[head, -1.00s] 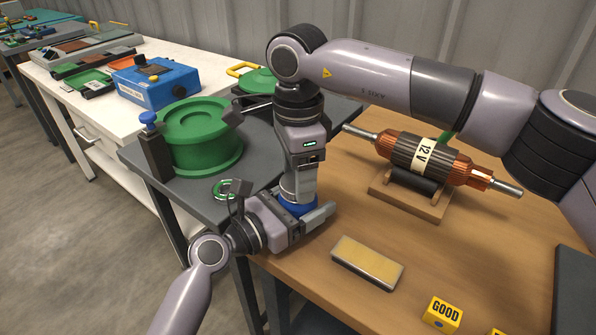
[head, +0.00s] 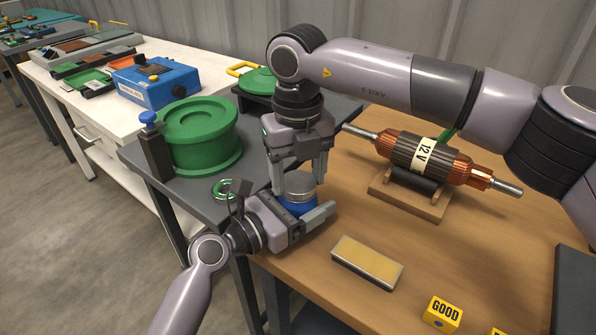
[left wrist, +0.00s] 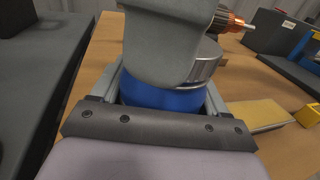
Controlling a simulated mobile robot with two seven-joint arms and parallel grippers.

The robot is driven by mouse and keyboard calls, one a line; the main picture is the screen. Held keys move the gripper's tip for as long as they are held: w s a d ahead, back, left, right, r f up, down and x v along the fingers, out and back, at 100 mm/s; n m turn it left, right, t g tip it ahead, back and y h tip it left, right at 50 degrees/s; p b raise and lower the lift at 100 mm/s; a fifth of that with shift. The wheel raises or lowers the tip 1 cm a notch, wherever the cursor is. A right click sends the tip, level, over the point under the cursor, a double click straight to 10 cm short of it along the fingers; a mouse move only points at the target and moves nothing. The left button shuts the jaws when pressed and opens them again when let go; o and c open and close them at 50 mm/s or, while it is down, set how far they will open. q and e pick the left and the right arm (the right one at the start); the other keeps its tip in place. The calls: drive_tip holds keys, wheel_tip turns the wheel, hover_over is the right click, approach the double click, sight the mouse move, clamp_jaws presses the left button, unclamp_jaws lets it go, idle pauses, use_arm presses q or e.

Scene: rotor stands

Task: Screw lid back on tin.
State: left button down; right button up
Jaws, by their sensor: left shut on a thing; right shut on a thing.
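The blue tin (head: 297,208) stands upright at the left edge of the wooden table, with the silver lid (head: 300,188) on its top. My left gripper (head: 305,212) is shut on the tin from the side; the left wrist view shows the blue wall (left wrist: 165,98) between its fingers. My right gripper (head: 299,180) points straight down from above, its fingers on either side of the lid, shut on it. In the left wrist view, the right gripper hides much of the lid (left wrist: 206,62). How far the lid is threaded on cannot be told.
A rotor marked 12V (head: 425,158) rests on a wooden stand behind right. A yellow-topped block (head: 367,261) and a GOOD block (head: 442,314) lie in front. A green round container (head: 200,135) stands on the grey table at left. The wood between rotor and yellow-topped block is clear.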

use_arm(q)
drive_tip(key=shift+f, duration=0.1)
use_arm(e)
drive_tip(key=o, duration=1.2)
drive_tip(key=shift+r, duration=2.25)
drive_tip(key=shift+c, duration=0.6)
drive_tip(key=n, duration=0.2)
drive_tip(key=r+n, duration=0.1)
drive_tip(key=n, duration=0.1)
drive_tip(key=r+n, duration=0.1)
drive_tip(key=shift+n, duration=0.4)
drive_tip(key=n, duration=0.1)
drive_tip(key=r+n, duration=0.1)
drive_tip(key=n, duration=0.3)
drive_tip(key=shift+r, duration=0.25)
